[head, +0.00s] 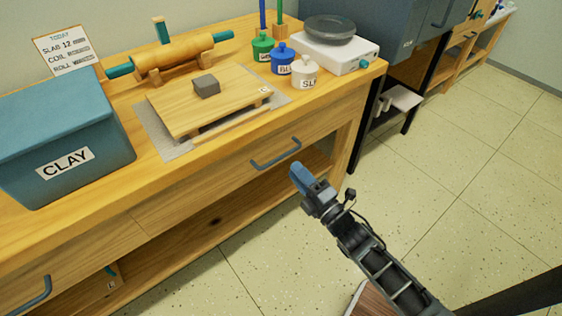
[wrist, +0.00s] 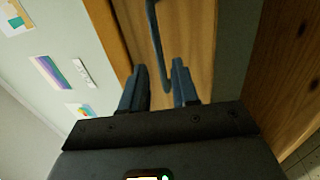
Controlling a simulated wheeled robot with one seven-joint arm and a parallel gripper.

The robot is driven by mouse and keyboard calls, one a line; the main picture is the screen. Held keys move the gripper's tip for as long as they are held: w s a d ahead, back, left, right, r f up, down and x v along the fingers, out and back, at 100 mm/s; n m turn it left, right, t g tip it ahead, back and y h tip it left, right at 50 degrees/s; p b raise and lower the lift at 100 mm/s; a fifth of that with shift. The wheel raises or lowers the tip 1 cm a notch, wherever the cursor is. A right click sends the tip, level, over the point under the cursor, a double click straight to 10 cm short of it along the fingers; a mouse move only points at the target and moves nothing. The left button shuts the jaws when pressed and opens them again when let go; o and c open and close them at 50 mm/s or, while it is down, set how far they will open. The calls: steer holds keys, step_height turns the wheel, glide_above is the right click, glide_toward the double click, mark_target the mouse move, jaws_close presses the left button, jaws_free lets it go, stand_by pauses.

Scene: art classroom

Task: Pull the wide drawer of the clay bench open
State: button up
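The clay bench (head: 180,190) is a wooden bench with drawers under its top. The drawer front (head: 235,172) on the right half has a blue bar handle (head: 275,154) and looks flush with the bench, shut. My gripper (head: 299,178) is just in front of this handle's right end, with its blue fingers pointing at the drawer. In the wrist view the two fingers (wrist: 160,88) are apart, and the blue handle (wrist: 155,40) runs between and ahead of them. I cannot tell whether they touch it. A second drawer handle (head: 32,296) shows at lower left.
On the bench top are a blue clay bin (head: 65,125), a wooden board (head: 205,100) with a grey block, small labelled pots (head: 282,60) and a white scale (head: 330,50). An open shelf lies below the drawers. The tiled floor (head: 450,180) at right is clear.

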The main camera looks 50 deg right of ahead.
mark_target(283, 155)
steer(key=x, duration=0.7)
jaws_close()
steer(key=shift+s, duration=0.1)
stand_by(0.4)
